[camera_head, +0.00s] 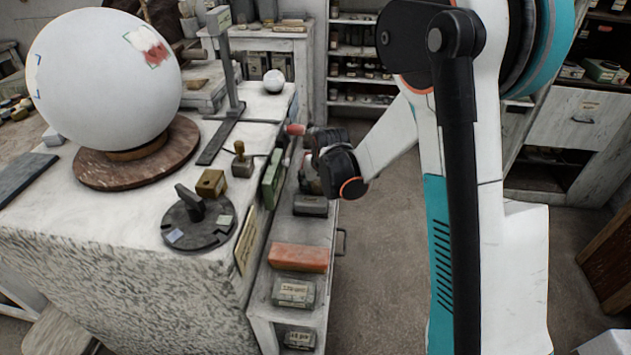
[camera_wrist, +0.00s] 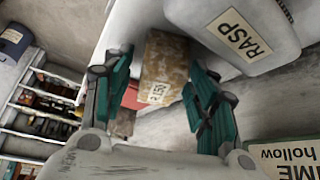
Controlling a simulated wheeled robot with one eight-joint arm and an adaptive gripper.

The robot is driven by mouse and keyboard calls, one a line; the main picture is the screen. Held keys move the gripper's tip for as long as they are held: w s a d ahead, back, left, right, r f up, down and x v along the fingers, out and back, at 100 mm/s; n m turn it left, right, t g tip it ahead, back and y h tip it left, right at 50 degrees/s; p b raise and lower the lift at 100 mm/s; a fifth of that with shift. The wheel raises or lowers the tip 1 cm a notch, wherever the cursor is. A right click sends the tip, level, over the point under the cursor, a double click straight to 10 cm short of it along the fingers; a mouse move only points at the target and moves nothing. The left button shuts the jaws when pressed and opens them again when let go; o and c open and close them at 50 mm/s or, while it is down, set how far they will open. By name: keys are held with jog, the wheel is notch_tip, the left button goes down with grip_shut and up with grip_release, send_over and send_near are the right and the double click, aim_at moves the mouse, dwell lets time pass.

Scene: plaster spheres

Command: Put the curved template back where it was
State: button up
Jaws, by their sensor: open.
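I cannot single out the curved template in either view. My gripper (camera_head: 308,160) is at the right edge of the stone worktable, above the side shelf; its dark body hides part of what lies there. In the wrist view my gripper (camera_wrist: 157,72) has its two teal fingers spread wide. A mottled tan block (camera_wrist: 165,62) with a small label shows between the fingers; I cannot tell how far beyond them it is. Nothing is visibly clamped.
A large white sphere (camera_head: 100,75) sits on a round wooden base (camera_head: 105,175) on the worktable (camera_head: 60,215). A round dark plate (camera_head: 180,238) is near the front. The side shelf holds a reddish brick (camera_head: 298,258). A grey RASP box (camera_wrist: 215,20) is at upper right.

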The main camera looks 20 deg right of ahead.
jog(key=shift+r, duration=0.1)
jog(key=shift+s+r, duration=0.15)
jog(key=shift+r, duration=0.15)
jog(key=s+f+p+v, duration=0.1)
jog(key=s+p+v, duration=0.1)
jog(key=v, duration=1.1)
jog(key=s+f+p+v, duration=0.1)
jog(key=s+f+v, duration=0.15)
jog(key=v, duration=1.05)
jog(key=s+r+t, duration=0.1)
jog(key=s+r, duration=0.1)
jog(key=s, duration=1.3)
jog(key=shift+d, duration=0.2)
